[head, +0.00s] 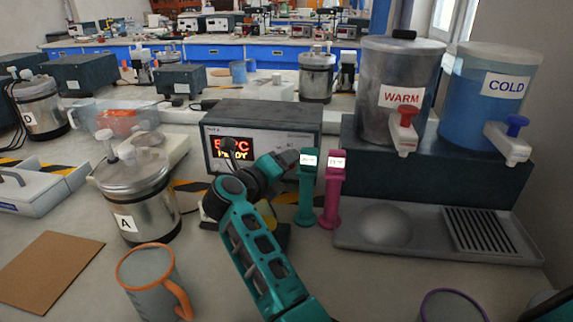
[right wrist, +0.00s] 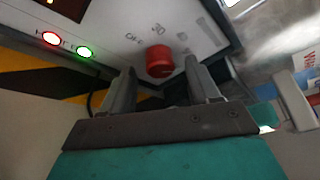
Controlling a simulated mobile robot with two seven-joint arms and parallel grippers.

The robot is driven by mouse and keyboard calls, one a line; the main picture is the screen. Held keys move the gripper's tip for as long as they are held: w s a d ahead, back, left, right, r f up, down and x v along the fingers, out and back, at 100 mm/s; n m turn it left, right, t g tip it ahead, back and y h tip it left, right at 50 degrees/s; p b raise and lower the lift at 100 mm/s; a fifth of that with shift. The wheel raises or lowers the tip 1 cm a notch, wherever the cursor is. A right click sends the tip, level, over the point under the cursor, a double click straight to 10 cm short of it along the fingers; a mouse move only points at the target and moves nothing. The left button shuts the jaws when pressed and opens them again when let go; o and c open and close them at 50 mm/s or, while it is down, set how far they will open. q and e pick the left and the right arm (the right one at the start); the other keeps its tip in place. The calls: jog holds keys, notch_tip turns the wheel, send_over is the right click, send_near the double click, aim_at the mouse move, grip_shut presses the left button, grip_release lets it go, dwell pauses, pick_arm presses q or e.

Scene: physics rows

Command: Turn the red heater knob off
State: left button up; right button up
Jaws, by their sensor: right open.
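The heater box (head: 262,118) stands at the centre of the bench, with a lit red display (head: 232,146) partly covered by my right arm. In the right wrist view the red knob (right wrist: 159,60) is on its white front panel (right wrist: 120,35), beside small printed marks. My right gripper (right wrist: 160,85) is open. Its two fingers point at the panel, with the knob just beyond and between the tips. Contact cannot be told. In the head view my right gripper (head: 287,160) is at the panel's right part and hides the knob. My left gripper is not in view.
A teal stand (head: 308,190) and a pink stand (head: 331,190) are close right of my gripper. The WARM (head: 400,75) and COLD (head: 490,80) tanks stand above a grey tray (head: 425,245). Pot A (head: 140,205) and an orange-rimmed mug (head: 150,285) are left.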

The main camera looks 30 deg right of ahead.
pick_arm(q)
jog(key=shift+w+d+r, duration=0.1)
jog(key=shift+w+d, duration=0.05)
pick_arm(e)
jog(key=shift+w+d, duration=0.1)
jog(key=shift+d, duration=0.1)
jog(key=shift+c, duration=0.2)
jog(key=c, duration=1)
pick_arm(q)
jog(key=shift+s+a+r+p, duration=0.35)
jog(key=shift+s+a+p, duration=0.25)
jog(key=shift+p, duration=0.85)
pick_arm(e)
jog(key=shift+a+f+n+t+h, duration=0.15)
jog(key=shift+n+h, duration=0.5)
jog(key=shift+n, duration=0.7)
jog(key=shift+d+f+n+t+h, duration=0.15)
jog(key=shift+n+h, duration=0.5)
jog(key=shift+n, duration=0.7)
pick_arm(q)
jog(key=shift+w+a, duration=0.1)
pick_arm(e)
jog(key=shift+a, duration=0.1)
